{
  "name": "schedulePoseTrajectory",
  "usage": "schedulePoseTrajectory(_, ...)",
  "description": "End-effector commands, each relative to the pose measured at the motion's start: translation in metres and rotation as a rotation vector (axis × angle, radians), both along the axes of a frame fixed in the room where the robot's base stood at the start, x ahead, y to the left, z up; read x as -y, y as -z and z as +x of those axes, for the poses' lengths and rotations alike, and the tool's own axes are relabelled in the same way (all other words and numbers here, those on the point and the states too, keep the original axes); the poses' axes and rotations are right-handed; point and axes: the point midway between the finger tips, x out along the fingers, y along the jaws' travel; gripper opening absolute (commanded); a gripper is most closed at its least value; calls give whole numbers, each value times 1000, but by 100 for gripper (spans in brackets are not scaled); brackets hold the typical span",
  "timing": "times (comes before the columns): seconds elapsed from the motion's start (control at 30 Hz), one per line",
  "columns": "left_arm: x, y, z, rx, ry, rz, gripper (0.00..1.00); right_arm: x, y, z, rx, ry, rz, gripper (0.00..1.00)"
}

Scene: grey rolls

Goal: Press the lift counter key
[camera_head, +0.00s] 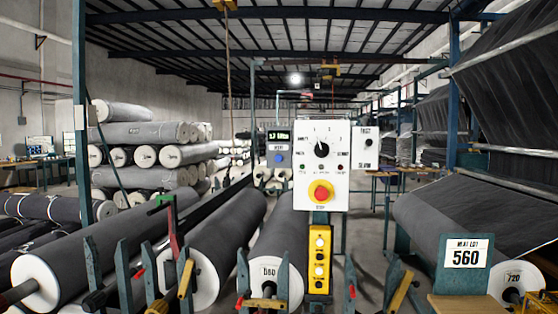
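A small grey-blue counter box (279,144) with a dark lit display stands just left of the white control panel. A round blue key (278,158) sits low on its face, with nothing in front of it. The display text is too small to read surely, so I cannot confirm that this is the lift counter. Neither of my grippers shows in the head view.
The white panel (312,190) carries a black dial and a red mushroom button (320,192) on yellow. A yellow button box (319,260) hangs below. Large grey rolls (223,240) on teal stands fill the foreground. A "560" sign (466,252) stands at right.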

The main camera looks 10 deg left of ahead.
Motion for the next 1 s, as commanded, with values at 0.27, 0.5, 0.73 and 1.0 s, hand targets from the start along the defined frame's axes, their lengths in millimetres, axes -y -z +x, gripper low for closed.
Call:
schedulePoseTrajectory(0.27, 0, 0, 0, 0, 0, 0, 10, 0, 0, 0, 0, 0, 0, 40)
schedulePoseTrajectory(0.5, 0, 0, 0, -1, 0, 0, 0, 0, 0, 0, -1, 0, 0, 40)
schedulePoseTrajectory(0.73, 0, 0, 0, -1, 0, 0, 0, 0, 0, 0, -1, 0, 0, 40)
schedulePoseTrajectory(1.0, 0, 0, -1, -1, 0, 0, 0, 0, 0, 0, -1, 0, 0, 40)
